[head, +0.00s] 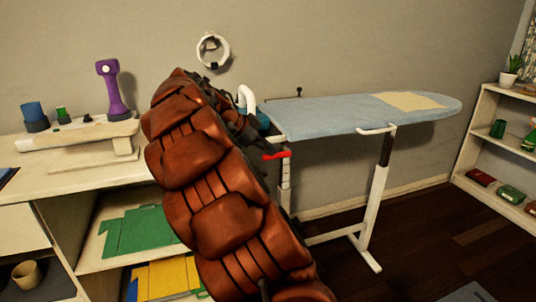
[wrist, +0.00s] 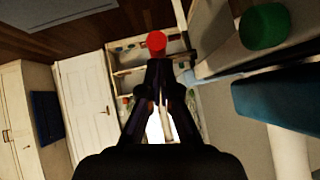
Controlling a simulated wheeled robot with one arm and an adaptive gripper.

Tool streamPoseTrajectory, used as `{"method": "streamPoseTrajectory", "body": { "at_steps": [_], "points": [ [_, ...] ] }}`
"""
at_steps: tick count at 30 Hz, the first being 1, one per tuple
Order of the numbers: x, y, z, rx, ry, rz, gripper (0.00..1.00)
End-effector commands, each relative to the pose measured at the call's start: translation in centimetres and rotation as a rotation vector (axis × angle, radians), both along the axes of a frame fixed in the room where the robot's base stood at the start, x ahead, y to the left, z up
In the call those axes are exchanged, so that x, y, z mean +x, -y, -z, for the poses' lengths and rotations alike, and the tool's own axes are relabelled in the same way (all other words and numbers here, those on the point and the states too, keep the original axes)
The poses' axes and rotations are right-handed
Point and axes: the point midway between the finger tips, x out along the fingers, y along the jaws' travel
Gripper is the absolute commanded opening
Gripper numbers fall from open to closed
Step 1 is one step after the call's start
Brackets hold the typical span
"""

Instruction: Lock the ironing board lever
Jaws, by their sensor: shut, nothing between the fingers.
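The ironing board (head: 350,112) stands by the wall, with a pale blue cover and white legs. Its red lever (head: 277,155) sticks out sideways below the board's left end, just right of my arm. In the wrist view, a red rounded end (wrist: 157,42), apparently the lever's, shows just beyond my fingertips. My gripper (wrist: 158,66) is shut and empty, with its tips close to that red end; I cannot tell whether they touch. In the head view my orange arm hides much of the area left of the lever.
A white-handled blue object (head: 246,97) is at the board's left end. A shelf (head: 480,135) stands right. A green knob (wrist: 265,25) and teal part (wrist: 285,95) are right of my gripper.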

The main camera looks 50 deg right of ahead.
Motion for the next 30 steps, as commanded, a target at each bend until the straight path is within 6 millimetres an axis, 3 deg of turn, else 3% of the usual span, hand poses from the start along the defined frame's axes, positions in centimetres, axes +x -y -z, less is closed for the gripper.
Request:
{"method": "streamPoseTrajectory", "body": {
  "at_steps": [22, 26, 30],
  "points": [
    [0.0, -0.1, 0.2, -0.021, -0.015, 0.001, 0.00],
    [0.0, -0.3, -1.0, -0.023, -0.013, -0.001, 0.00],
    [-0.1, -0.6, -3.5, -0.027, -0.010, -0.005, 0.00]
  ]
}}
